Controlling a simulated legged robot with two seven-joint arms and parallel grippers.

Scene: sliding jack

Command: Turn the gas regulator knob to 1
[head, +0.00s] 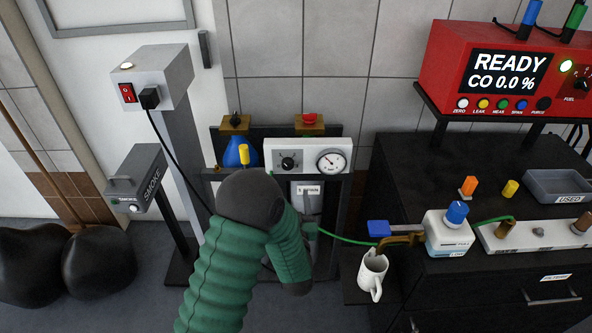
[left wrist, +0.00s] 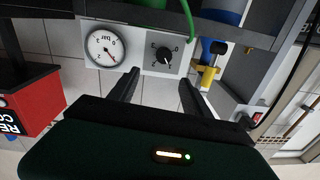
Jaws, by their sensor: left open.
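The regulator is a white panel (head: 262,147) at the middle of the head view, with a black knob (head: 288,163) on its left and a round gauge (head: 331,160) on its right. The left wrist view shows it upside down, with the knob (left wrist: 163,56) and gauge (left wrist: 105,48). I cannot read clearly which mark the knob points to. My left gripper (left wrist: 161,77) is open and empty. Its two dark fingers point toward the panel, one on each side of the knob in the picture, with no contact visible. In the head view its fingers are hidden by my green arm. My right gripper is not in view.
A green hose (head: 345,239) runs to the right. A black cabinet (head: 450,295) bears a white bottle (head: 449,240); a white mug (head: 372,272) is beside it. A grey smoke unit (head: 138,180) stands left.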

